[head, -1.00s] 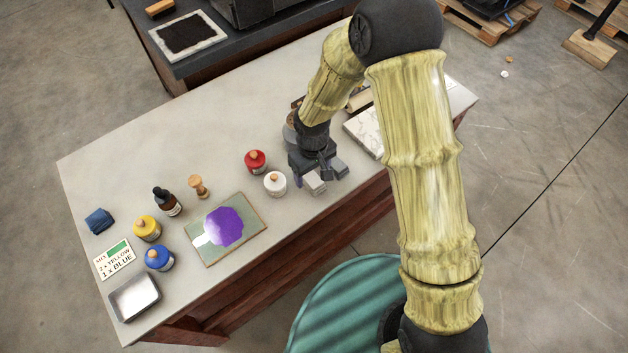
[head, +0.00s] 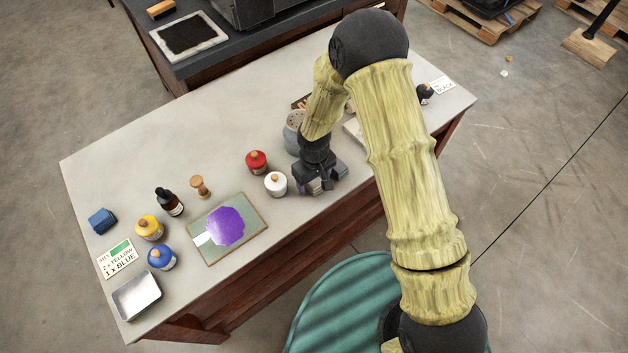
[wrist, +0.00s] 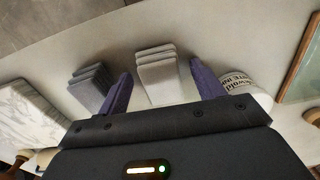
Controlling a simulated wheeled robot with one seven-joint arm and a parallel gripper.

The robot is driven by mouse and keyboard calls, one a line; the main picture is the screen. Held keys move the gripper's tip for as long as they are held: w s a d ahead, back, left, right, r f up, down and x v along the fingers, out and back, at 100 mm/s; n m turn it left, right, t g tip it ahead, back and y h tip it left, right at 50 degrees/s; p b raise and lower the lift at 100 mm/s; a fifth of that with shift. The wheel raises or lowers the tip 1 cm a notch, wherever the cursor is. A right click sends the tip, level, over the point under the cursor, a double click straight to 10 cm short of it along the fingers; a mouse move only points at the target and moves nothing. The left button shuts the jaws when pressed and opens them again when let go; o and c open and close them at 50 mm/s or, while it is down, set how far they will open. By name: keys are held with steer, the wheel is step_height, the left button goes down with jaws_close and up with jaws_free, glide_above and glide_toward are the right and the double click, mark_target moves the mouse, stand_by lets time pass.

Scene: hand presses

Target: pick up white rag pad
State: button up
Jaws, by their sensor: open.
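The white rag pad (wrist: 158,78) is a pale folded stack. It lies on the bench between my gripper's two purple fingers in the wrist view. My gripper (wrist: 161,69) is open, with a finger on each side of the pad and visible gaps. A darker grey folded pad (wrist: 91,88) lies just outside the left finger. In the head view my gripper (head: 320,183) is low over the bench's front edge and largely covers the pads. Whether the fingers are down at the pad's full depth is hard to tell.
A white ink jar (wrist: 245,84) stands close outside the right finger; in the head view it is left of my gripper. A red jar (head: 256,162) is behind it. A marbled slab (wrist: 35,118) lies beyond the grey pad. The bench (head: 140,140) is clear at back left.

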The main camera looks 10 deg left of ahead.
stand_by(0.4)
steer(key=c, duration=1.1)
steer(key=shift+o, duration=0.2)
steer(key=shift+r, duration=0.1)
step_height(320, 180, up, 10)
steer(key=shift+f+b, duration=0.1)
steer(key=shift+b, duration=0.5)
